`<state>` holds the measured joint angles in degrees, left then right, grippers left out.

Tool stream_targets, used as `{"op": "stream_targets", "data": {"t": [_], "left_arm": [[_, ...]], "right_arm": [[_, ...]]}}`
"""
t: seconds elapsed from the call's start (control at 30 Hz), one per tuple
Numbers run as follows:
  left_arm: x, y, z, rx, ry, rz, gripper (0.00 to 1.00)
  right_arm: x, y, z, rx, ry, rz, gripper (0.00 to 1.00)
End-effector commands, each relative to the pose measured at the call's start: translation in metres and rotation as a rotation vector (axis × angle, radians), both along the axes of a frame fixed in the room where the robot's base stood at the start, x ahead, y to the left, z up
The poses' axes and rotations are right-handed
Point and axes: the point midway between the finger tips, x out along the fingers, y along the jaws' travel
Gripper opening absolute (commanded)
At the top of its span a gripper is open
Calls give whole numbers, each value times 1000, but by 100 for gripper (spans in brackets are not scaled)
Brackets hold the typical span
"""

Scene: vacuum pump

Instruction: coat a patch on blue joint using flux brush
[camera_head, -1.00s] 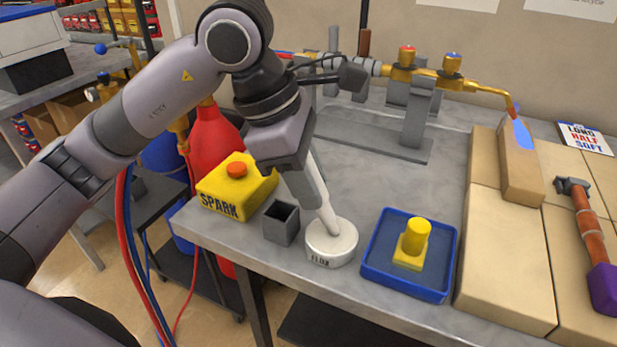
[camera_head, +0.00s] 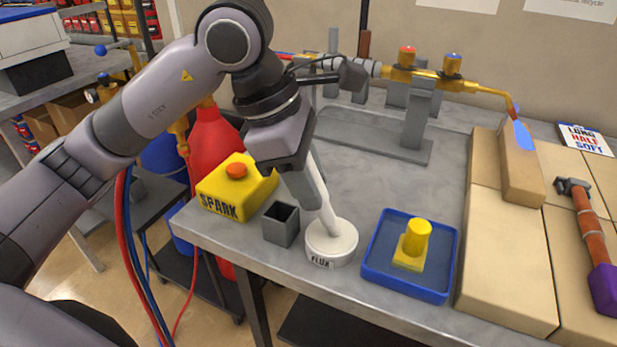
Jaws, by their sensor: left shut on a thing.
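My left gripper (camera_head: 308,190) points down and is shut on the flux brush (camera_head: 329,218), a pale, slim handle. The brush leans slightly, and its lower end is at the top of the round white pot marked FLUX (camera_head: 332,243). The bristles are hidden. To the right of the pot, a yellow block with an upright yellow cylinder (camera_head: 416,238) stands in a blue tray (camera_head: 434,291). I cannot tell whether this is the blue joint; no coated patch is clear on it. My right gripper is not in view.
A grey open box (camera_head: 281,228) and a yellow SPARK box (camera_head: 236,190) stand left of the pot. A brass torch (camera_head: 470,85) rests on a grey stand behind. Tan bricks (camera_head: 505,275) and a hammer (camera_head: 588,232) are at right. The bench middle is clear.

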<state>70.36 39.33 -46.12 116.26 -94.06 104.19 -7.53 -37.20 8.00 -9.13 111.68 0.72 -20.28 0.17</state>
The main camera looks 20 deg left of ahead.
Motion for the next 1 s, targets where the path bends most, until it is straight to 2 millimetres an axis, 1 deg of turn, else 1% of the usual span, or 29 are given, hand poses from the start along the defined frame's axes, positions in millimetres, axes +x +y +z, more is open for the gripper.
{"op": "stream_targets", "data": {"t": [0.03, 0.13, 0.8, 0.9, 1.0], "left_arm": [[-1, 0, -2, 5, 8, -2, 0], [-1, 0, 3, 6, 7, -1, 0], [0, 0, 59, 2, 1, 0, 0], [0, 0, 67, 1, 1, 0, 0], [0, 0, 70, 1, 2, -1, 0]], "right_arm": [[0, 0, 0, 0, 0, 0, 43], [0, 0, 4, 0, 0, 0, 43], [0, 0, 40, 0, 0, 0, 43], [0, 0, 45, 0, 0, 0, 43], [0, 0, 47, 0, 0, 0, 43]]}}
